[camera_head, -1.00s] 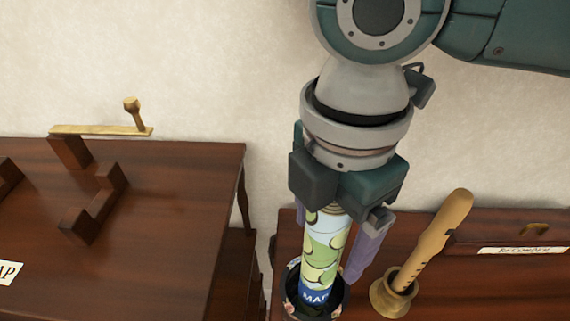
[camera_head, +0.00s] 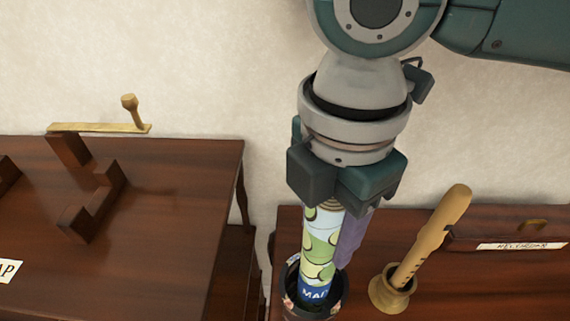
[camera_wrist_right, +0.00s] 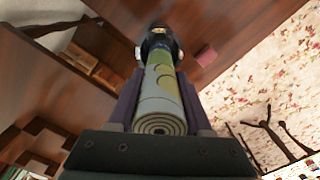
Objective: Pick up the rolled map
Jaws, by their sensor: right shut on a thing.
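The rolled map (camera_head: 322,245) is a light blue and green tube with a dark blue band lettered "MAP" near its lower end. It stands nearly upright in the head view, with its lower end inside a dark round holder (camera_head: 296,283). My right gripper (camera_head: 340,245) points down over it and is shut on the map, a purple finger showing on its right side. In the right wrist view the map (camera_wrist_right: 160,100) lies between both purple fingers, its coiled end nearest the camera and the holder (camera_wrist_right: 160,42) at its far end. My left gripper is out of view.
A wooden recorder (camera_head: 432,235) stands tilted in a brass cup (camera_head: 390,290) close to the right of the holder. A second dark wooden table (camera_head: 165,200) at left carries a wooden stand (camera_head: 92,190). A gap separates the two tables.

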